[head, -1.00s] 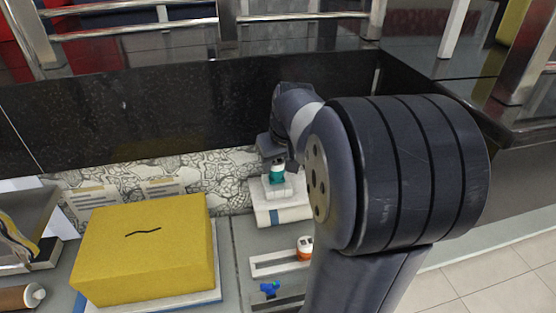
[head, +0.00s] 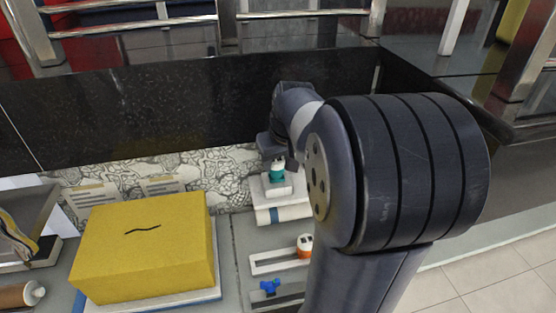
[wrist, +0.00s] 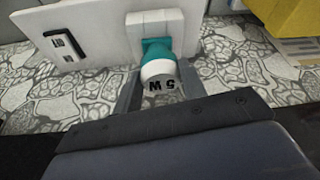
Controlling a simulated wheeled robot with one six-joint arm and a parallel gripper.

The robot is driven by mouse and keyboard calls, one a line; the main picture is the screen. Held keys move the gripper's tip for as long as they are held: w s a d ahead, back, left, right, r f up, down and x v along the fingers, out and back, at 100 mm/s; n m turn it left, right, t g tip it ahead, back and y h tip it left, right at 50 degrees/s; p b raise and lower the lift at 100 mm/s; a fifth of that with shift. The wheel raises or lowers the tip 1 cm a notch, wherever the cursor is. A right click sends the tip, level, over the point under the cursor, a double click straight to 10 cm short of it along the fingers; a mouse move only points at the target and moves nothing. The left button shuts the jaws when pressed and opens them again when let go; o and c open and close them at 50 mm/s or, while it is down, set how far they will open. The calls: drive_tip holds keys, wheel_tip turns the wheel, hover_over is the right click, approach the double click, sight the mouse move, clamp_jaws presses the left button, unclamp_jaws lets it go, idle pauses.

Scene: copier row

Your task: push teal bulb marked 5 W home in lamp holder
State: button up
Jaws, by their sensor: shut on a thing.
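The teal bulb (wrist: 156,50) has a white end marked 5 W that faces my wrist camera. Its teal end meets the white lamp holder (wrist: 151,22), and I cannot tell how deep it sits. In the head view the bulb (head: 277,169) stands upright over the lamp holder (head: 277,186), which is on a white block with a blue stripe. My gripper (wrist: 160,84) is shut on the bulb, with a finger on each side of its white end. In the head view my arm hides part of the gripper.
A yellow box (head: 145,245) stands to the left of the holder. A dark wall (head: 150,115) rises close behind.

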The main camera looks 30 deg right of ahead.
drive_tip(key=shift+f, duration=0.2)
drive_tip(key=o, duration=1.2)
drive_tip(key=shift+r, duration=0.1)
drive_tip(key=v, duration=1)
drive_tip(key=shift+s+r, duration=0.1)
drive_tip(key=shift+r, duration=0.25)
drive_tip(key=x, duration=1)
drive_tip(key=shift+f, duration=0.3)
drive_tip(key=shift+r, duration=0.2)
